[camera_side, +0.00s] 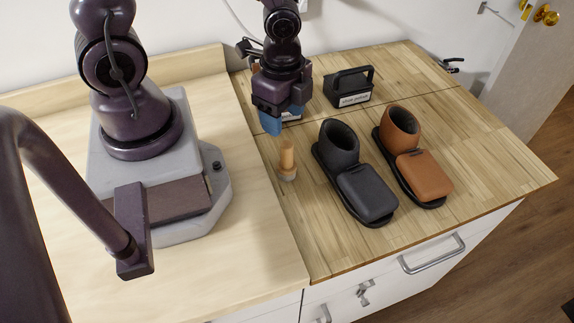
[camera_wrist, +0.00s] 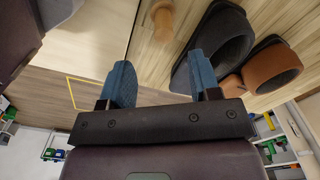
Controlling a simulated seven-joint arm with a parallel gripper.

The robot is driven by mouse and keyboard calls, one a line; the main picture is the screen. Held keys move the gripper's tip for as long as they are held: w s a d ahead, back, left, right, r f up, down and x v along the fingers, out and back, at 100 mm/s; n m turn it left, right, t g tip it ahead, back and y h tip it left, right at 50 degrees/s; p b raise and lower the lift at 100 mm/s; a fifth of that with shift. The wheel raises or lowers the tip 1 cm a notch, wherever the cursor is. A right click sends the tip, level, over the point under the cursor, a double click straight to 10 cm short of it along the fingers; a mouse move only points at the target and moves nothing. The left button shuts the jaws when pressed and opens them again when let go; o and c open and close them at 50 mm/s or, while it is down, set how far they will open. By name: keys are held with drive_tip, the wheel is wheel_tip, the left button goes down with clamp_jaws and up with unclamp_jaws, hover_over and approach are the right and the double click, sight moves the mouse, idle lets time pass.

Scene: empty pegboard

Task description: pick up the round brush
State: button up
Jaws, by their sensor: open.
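The round brush (camera_side: 287,160) stands upright on the wooden worktop, left of the dark shoe-shaped piece in the side view. It has a light wooden handle and a paler round base.
A black shoe-shaped piece (camera_side: 338,145) and a brown one (camera_side: 402,130) stand right of the brush on dark bases. A black handled box (camera_side: 348,88) with a label stands behind. The worktop's front right is clear.

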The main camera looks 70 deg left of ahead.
sight(287, 157)
wheel_tip(287, 157, down, 6)
drive_tip(key=shift+f, duration=0.2)
drive_tip(key=shift+w+d+f, duration=0.1)
drive_tip(key=shift+w+f, duration=0.1)
drive_tip(key=shift+f, duration=1.15)
drive_tip(key=shift+w+d+f, duration=0.1)
drive_tip(key=shift+w+f, duration=0.1)
drive_tip(key=shift+f, duration=1.1)
drive_tip(key=shift+c, duration=0.2)
drive_tip(key=c, duration=1)
